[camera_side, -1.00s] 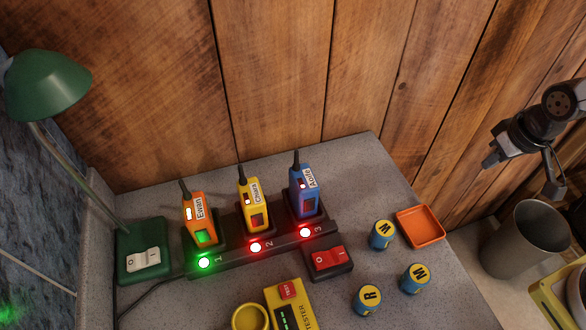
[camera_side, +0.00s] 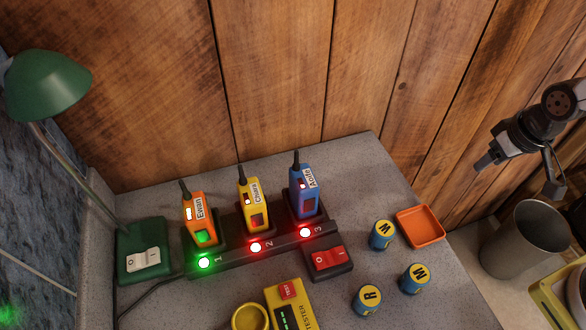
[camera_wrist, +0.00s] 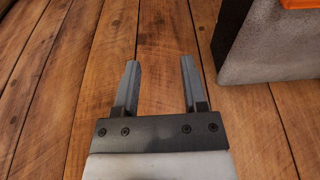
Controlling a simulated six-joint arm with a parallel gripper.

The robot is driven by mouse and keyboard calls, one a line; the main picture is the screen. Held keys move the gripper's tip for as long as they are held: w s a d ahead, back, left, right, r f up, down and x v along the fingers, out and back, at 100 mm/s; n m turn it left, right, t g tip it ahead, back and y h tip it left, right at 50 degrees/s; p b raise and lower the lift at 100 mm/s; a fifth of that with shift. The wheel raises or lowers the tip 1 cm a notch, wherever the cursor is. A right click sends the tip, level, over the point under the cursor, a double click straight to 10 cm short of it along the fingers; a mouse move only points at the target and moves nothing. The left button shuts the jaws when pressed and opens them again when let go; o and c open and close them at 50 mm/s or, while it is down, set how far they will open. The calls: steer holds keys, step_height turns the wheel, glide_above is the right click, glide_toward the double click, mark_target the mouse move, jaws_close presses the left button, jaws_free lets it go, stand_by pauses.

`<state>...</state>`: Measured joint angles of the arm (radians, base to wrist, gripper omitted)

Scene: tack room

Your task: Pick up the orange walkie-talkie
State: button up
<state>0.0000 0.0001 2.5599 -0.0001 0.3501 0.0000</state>
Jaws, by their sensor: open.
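The orange walkie-talkie (camera_side: 197,219), labelled Ewan, stands upright in slot 1 of the charger (camera_side: 262,252), at its left end. Its screen and the slot 1 light glow green. A yellow walkie-talkie (camera_side: 252,206), labelled Chiara or similar, stands in slot 2, and a blue one (camera_side: 304,192) in slot 3; both slot lights are red. My gripper (camera_side: 483,166) is far right of the charger, beyond the counter's edge. In the wrist view my gripper (camera_wrist: 160,80) is open and empty above wooden boards. No walkie-talkie shows in the wrist view.
On the counter (camera_side: 360,185) are a green lamp (camera_side: 47,85), a red switch box (camera_side: 328,259), a yellow tester (camera_side: 290,305), several blue batteries (camera_side: 382,235) and an orange tray (camera_side: 420,227). A metal bin (camera_side: 524,240) stands below my arm. A wooden wall (camera_side: 290,70) rises behind.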

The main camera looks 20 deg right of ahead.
steer(key=m+g+y, duration=0.7)
steer(key=y, duration=0.4)
glide_toward(193, 194)
steer(key=s+d+r, duration=0.3)
steer(key=s+d, duration=0.1)
steer(key=d, duration=0.1)
steer(key=a+m, duration=0.1)
steer(key=w+a+m, duration=0.1)
steer(key=a, duration=0.1)
steer(key=shift+a+r+g+y, duration=0.25)
steer(key=shift+a+g+y, duration=0.05)
steer(key=shift+w+a+f+m+y, duration=0.15)
steer(key=shift+w+a+f+m, duration=0.25)
steer(key=shift+m, duration=0.35)
steer(key=shift+w+a+f+m+y, duration=0.2)
steer(key=shift+w+a+m, duration=0.25)
steer(key=shift+m, duration=0.35)
steer(key=shift+w+a+f+m+y, duration=0.15)
steer(key=shift+w+a+f+m, duration=0.15)
steer(key=shift+a+m, duration=0.35)
steer(key=shift+x, duration=3.75)
